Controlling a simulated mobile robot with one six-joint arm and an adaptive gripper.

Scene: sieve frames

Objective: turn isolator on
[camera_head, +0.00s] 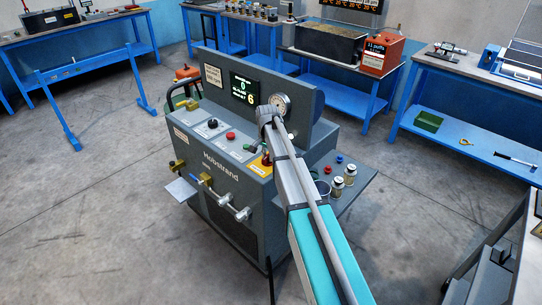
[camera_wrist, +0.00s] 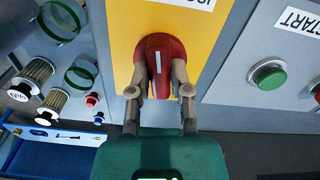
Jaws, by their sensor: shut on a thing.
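The isolator is a red rotary knob (camera_wrist: 158,46) with a white line on it, on a yellow plate (camera_wrist: 122,30) in the wrist view. The line runs almost straight up and down in that picture. My gripper (camera_wrist: 159,84) has a finger on each side of the knob and is shut on it. In the head view my arm reaches over the grey Hobstrand machine (camera_head: 235,170), and my gripper (camera_head: 267,146) is at the yellow plate near the panel's right end. The fingertips and most of the knob are hard to make out there.
A green START button (camera_wrist: 268,74) sits right of the plate in the wrist view. Glass jars (camera_wrist: 33,74) and small red and blue parts (camera_wrist: 93,100) are at left.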

